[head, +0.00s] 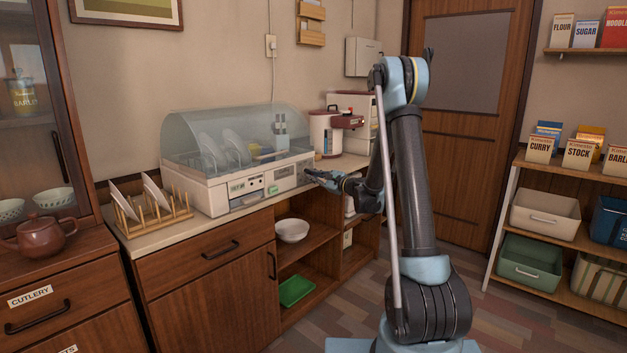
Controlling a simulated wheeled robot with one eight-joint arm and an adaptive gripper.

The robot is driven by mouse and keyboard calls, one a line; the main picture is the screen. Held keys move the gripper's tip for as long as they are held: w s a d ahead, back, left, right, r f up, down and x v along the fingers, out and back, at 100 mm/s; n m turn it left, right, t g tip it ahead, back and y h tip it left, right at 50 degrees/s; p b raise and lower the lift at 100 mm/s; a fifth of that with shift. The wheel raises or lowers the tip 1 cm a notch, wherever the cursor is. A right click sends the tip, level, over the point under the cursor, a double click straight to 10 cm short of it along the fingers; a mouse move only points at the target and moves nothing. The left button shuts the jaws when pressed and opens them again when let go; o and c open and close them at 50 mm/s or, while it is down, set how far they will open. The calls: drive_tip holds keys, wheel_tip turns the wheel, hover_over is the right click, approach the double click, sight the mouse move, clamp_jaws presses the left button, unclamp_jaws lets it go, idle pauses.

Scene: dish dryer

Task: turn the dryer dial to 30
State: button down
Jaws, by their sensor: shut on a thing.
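The dish dryer (225,191) stands on the counter, a pale box with a clear domed lid that is down over plates and cups. Its front panel carries a small display, buttons and a green patch. My gripper (309,174) is at the right end of this panel, reaching in from the right. It is shut on the dial there, which the fingers cover. The dial's pointer and numbers are hidden or too small to read.
A wooden plate rack (152,216) with plates stands left of the dryer. A white and red appliance (324,132) stands behind my gripper on the counter. Open shelves below hold a white bowl (291,230) and a green tray (296,290). The floor to the right is clear.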

drive_tip(key=shift+w, duration=0.1)
drive_tip(key=c, duration=1.6)
unclamp_jaws()
drive_tip(key=shift+c, duration=0.2)
drive_tip(key=v, duration=1.2)
